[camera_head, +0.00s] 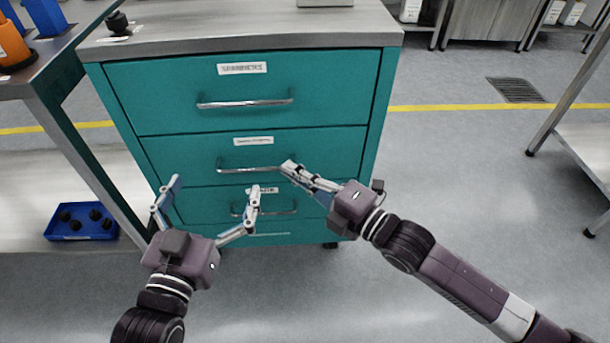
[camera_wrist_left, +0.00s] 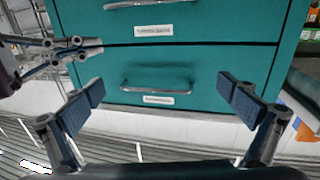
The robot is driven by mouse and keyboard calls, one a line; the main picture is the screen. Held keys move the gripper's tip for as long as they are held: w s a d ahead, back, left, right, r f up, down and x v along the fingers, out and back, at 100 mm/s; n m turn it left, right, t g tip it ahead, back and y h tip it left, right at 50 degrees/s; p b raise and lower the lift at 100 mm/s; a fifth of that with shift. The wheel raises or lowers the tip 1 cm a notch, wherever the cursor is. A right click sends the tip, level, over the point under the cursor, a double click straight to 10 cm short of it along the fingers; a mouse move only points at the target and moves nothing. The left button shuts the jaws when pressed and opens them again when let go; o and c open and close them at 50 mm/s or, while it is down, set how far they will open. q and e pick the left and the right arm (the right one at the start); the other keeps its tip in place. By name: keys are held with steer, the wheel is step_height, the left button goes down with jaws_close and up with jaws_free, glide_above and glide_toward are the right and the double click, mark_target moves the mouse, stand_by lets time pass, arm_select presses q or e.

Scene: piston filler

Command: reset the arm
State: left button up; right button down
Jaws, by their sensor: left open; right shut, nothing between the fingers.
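My left gripper (camera_head: 212,195) is open and empty in front of the lower drawers of the teal cabinet (camera_head: 352,100). Its two spread fingers also show in the left wrist view (camera_wrist_left: 165,100), with a drawer front and its handle (camera_wrist_left: 155,88) behind the gap. My right gripper (camera_head: 286,166) is shut with nothing in it. Its fingertips are by the right end of the second drawer's handle (camera_head: 245,170) in the head view; I cannot tell whether they touch it. Both arms reach in from the bottom of the head view. All drawers look closed.
A black knob-like part (camera_head: 118,24) stands on the cabinet top. On the left, a workbench (camera_head: 50,75) holds blue and orange items, and a blue tray (camera_head: 82,232) with dark parts sits on its lower shelf. Another table (camera_head: 585,140) stands at right. The floor between is clear.

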arm_select(q)
steer(key=shift+s+a+f+g, duration=0.2)
steer(key=shift+f+g, duration=0.25)
steer(key=shift+f, duration=0.45)
steer(key=shift+s+a+f+g, duration=0.15)
steer(key=shift+f+g, duration=0.3)
steer(key=shift+f, duration=0.4)
arm_select(e)
steer(key=shift+v, duration=1.5)
